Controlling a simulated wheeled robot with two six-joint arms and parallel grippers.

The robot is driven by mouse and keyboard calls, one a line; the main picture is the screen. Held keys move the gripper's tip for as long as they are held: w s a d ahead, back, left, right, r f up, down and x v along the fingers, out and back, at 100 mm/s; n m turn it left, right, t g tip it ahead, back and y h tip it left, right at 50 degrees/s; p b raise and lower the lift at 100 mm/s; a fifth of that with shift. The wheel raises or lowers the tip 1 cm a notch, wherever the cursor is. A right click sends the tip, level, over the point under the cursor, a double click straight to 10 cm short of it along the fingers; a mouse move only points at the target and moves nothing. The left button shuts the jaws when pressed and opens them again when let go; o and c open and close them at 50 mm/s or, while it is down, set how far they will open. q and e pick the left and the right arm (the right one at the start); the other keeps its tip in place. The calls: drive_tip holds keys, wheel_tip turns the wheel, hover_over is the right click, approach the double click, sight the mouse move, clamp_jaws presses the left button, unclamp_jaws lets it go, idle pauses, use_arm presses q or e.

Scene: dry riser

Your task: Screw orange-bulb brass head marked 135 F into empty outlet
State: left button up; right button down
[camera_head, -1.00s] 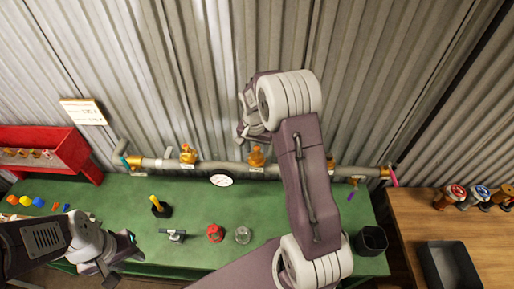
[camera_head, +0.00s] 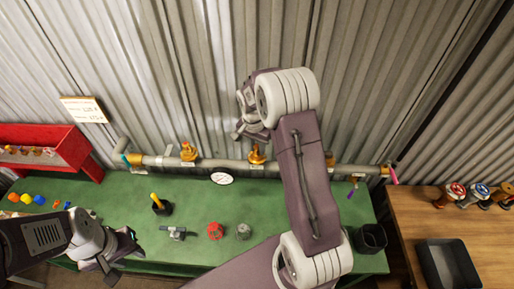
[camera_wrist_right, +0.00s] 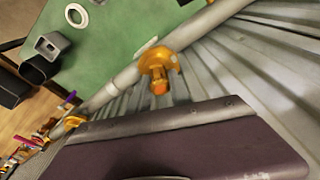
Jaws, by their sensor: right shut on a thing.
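In the head view my right gripper (camera_head: 250,132) is by the wall pipe, just above the middle brass head (camera_head: 257,154). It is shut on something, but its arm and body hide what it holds. In the right wrist view a brass head with an orange bulb (camera_wrist_right: 158,72) stands at the pipe, beside a white label; no 135 F mark is readable, and my fingers do not show. Another brass head (camera_head: 188,152) sits on the pipe to the left. My left gripper (camera_head: 118,258) is open and empty over the bench's left front.
The green bench (camera_head: 280,200) carries a red part (camera_head: 215,231), a grey round part (camera_head: 243,231), a grey valve-like part (camera_head: 176,233) and a black holder (camera_head: 160,207). A black bin (camera_head: 370,238) is at the right. A red rack (camera_head: 50,150) stands left; a wooden table (camera_head: 410,225) stands right.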

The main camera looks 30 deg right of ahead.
drive_tip(key=shift+m, duration=0.5)
drive_tip(key=shift+f+m, duration=0.1)
drive_tip(key=shift+m, duration=0.4)
drive_tip(key=m, duration=0.3)
drive_tip(key=shift+m+g+b, duration=0.3)
drive_tip(key=shift+g, duration=0.1)
drive_tip(key=shift+m, duration=0.6)
drive_tip(key=m, duration=0.2)
drive_tip(key=shift+m+g, duration=0.3)
drive_tip(key=shift+m, duration=0.1)
drive_tip(key=m, duration=0.3)
drive_tip(key=c, duration=1.1)
unclamp_jaws()
drive_tip(key=shift+s+d, duration=0.1)
